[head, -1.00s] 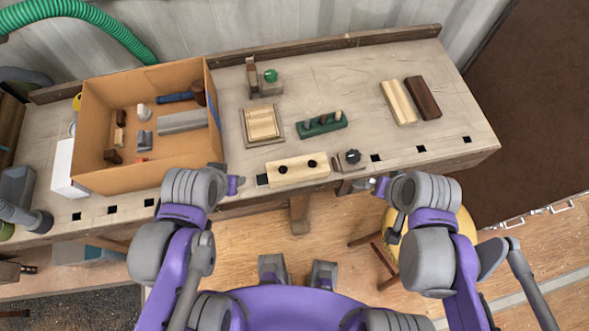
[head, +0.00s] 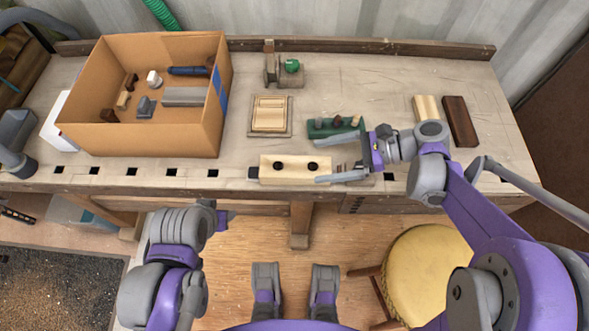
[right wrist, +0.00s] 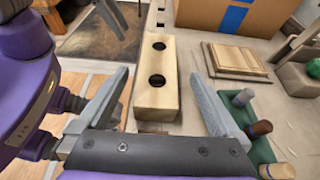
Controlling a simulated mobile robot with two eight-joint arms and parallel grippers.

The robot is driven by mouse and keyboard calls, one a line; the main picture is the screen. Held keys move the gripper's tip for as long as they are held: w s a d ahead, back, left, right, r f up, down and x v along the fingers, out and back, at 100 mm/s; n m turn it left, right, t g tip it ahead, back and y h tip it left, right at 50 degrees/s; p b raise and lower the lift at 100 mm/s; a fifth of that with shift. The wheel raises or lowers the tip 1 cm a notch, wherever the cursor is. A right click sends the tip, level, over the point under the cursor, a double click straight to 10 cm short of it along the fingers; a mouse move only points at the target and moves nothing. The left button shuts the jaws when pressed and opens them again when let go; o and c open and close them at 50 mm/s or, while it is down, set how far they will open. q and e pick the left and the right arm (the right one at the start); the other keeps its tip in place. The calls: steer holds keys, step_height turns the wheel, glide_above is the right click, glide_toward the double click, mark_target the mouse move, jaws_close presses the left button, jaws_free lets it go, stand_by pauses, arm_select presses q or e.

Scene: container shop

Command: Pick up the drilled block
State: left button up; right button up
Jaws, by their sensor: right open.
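The drilled block (head: 295,170) is a pale wooden bar with two dark holes, lying near the bench's front edge. It also shows in the right wrist view (right wrist: 155,85), lengthwise between the fingers. My right gripper (head: 319,160) is open at the block's right end, one finger on the far side and one on the near side. Its fingers also show in the right wrist view (right wrist: 160,78); I see no clear contact. My left gripper (head: 223,217) is low in front of the bench, away from the block; its fingers are mostly hidden.
A cardboard box (head: 190,140) with several parts stands left. A green holder with pegs (head: 320,130) sits just behind the right gripper. A square wooden panel (head: 285,128) lies behind the block. Pale (head: 426,107) and dark (head: 460,121) wooden bars lie right. A yellow stool (head: 430,270) stands in front.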

mark_target(299, 166)
steer(key=x, duration=0.7)
steer(key=shift+s+d+f+b, duration=0.1)
steer(key=shift+s+f+b, duration=0.1)
steer(key=shift+b, duration=0.2)
steer(key=shift+w, duration=0.1)
jaws_close()
